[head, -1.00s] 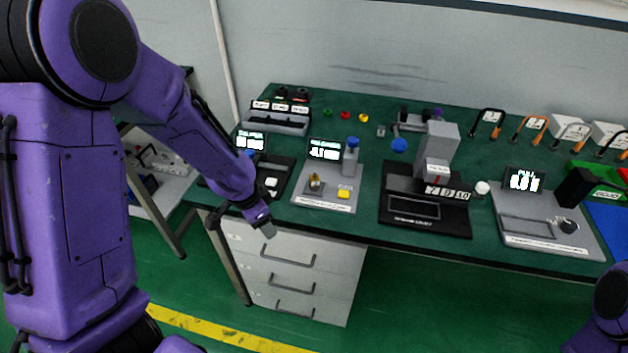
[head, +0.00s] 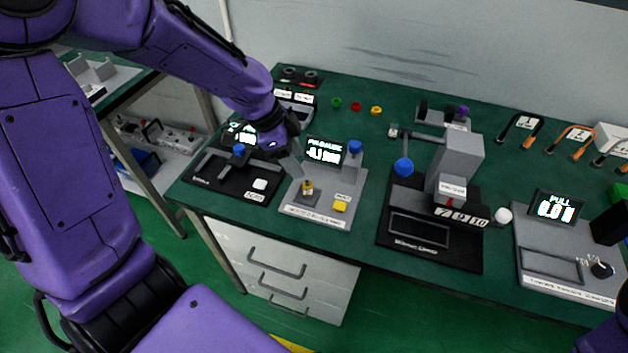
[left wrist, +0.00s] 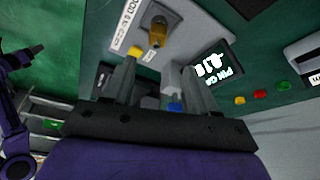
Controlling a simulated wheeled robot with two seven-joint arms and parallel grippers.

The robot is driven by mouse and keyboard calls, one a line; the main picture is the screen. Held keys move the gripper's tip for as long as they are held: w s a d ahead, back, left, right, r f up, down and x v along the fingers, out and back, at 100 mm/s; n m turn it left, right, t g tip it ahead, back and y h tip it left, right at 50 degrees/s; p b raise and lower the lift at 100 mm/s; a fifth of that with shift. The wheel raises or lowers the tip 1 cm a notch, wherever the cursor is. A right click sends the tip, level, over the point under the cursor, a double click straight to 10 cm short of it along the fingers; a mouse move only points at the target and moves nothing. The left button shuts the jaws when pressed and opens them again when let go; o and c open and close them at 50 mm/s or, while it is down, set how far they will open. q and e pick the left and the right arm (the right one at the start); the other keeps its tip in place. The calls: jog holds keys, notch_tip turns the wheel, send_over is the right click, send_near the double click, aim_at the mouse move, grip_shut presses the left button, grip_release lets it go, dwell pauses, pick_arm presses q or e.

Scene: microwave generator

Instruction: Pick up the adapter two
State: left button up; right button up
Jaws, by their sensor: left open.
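No label reading "adapter two" is legible, so I cannot tell which part it is. A grey rack (head: 294,106) with small white labels stands at the back left, partly behind my left arm; dark round pieces (head: 310,77) sit behind it. A small brass part (head: 307,188) stands upright on the grey gauge station, and it also shows in the left wrist view (left wrist: 157,32). My left gripper (head: 293,166) is open and empty above the left side of that station; its two fingers (left wrist: 158,80) show apart in the wrist view. My right gripper is out of view.
The gauge station has a lit display (head: 324,151), a blue knob (head: 355,147) and a yellow button (head: 339,206). A black station (head: 226,180) lies to its left, a black press (head: 434,240) to its right. Green, red and yellow rings (head: 356,106) lie behind on open green table.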

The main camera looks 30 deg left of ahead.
aim_at(307, 181)
pick_arm(q)
jog(key=shift+s+d+f+b, duration=0.15)
jog(key=shift+f+b, duration=0.2)
jog(key=shift+f, duration=0.25)
jog(key=shift+d+f+b, duration=0.1)
jog(key=shift+f+b, duration=0.2)
jog(key=shift+f, duration=0.25)
jog(key=p+x, duration=0.1)
jog(key=x, duration=0.5)
jog(key=shift+d+f, duration=0.1)
jog(key=shift+f, duration=0.25)
grip_shut()
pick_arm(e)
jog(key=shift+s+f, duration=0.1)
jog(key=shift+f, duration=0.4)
pick_arm(q)
jog(key=shift+r+p, duration=0.15)
jog(key=shift+p, duration=0.2)
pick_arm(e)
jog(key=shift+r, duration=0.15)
